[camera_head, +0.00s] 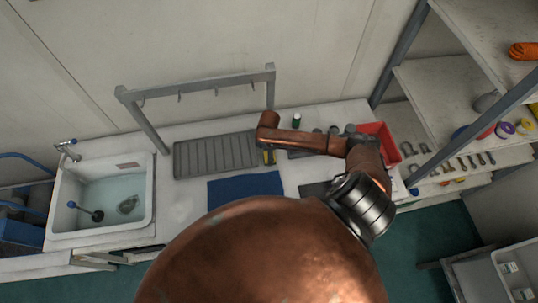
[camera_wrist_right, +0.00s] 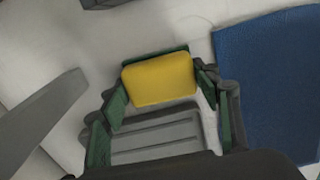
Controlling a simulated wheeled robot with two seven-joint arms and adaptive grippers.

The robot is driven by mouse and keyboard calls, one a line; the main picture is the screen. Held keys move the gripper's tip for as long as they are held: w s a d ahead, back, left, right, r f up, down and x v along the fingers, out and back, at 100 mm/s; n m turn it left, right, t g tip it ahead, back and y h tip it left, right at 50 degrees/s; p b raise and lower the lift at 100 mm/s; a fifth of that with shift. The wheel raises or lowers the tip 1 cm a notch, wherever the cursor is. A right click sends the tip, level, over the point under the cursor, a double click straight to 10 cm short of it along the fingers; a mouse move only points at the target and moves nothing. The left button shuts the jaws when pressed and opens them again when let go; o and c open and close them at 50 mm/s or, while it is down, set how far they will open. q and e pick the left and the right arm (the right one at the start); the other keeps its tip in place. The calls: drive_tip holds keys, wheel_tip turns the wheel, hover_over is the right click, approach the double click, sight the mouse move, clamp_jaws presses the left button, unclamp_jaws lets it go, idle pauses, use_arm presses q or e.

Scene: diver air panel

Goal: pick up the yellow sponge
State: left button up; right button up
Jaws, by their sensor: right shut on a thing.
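The yellow sponge (camera_wrist_right: 160,79) with a dark green layer shows between the fingertips of my right gripper (camera_wrist_right: 163,86) in the right wrist view. The gripper's green-padded fingers are shut on it, one at each side. In the head view a small yellow patch of the sponge (camera_head: 268,157) shows at the right end of the grey ribbed draining board, partly hidden by my wrist. I cannot tell whether the sponge touches the counter or is clear of it. My left gripper is not in view.
A blue mat (camera_head: 245,188) lies in front of the draining board (camera_head: 215,155). A sink (camera_head: 105,193) is at the left. A grey rail with hooks (camera_head: 200,85) stands behind. A dark green bottle (camera_head: 296,120) and a red bin (camera_head: 378,132) are to the right, near shelves.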

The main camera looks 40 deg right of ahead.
drive_tip(key=shift+r, duration=0.4)
wheel_tip(320, 180, up, 3)
drive_tip(key=shift+f, duration=0.2)
use_arm(q)
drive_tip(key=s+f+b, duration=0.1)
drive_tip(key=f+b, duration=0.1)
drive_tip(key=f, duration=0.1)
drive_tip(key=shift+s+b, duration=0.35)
drive_tip(key=shift+b, duration=0.05)
use_arm(e)
drive_tip(key=s+a+r, duration=0.3)
drive_tip(key=a+r, duration=0.6)
drive_tip(key=a, duration=0.4)
drive_tip(key=shift+s+a+r, duration=0.15)
drive_tip(key=shift+a+r, duration=0.15)
